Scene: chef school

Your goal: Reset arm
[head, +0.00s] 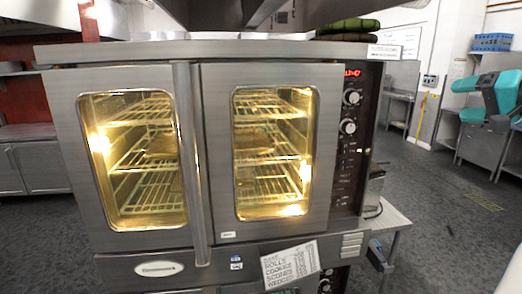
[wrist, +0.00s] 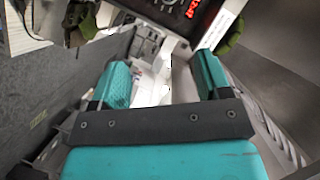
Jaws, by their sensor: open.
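My gripper (head: 463,101) is at the right side of the head view, teal, with its two fingers pointing left toward the oven side. In the wrist view my gripper (wrist: 160,84) shows two teal fingers spread apart, with nothing held between them. The rest of my arm is mostly outside the head view.
A double-door steel oven (head: 190,55) fills the middle of the head view, both doors shut and lit inside. Its control panel (head: 350,140) is on the right. A blue basket (head: 491,42) sits on a shelf behind. Floor (head: 440,235) at the right is clear.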

